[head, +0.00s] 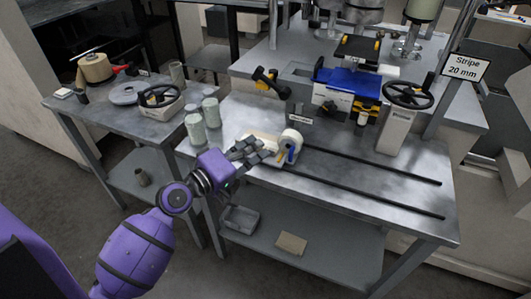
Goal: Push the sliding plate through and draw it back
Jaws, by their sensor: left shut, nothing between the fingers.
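A pale cream plate (266,141), which looks like the sliding plate, sits at the left end of two dark parallel rails (375,165) on the grey metal table. A white roll with a blue and yellow part (290,143) stands at its right side. My left gripper (256,148) is shut and empty. Its fingers are over the front left part of the plate and hide some of it. I cannot tell whether they touch it. My right gripper is not in view.
Pale green cylinders (211,112) stand left of the plate. A blue machine block (352,82) and a black handwheel (408,94) stand behind the rails. The rails right of the roll are clear. A lower shelf (325,262) holds a grey tray (241,218).

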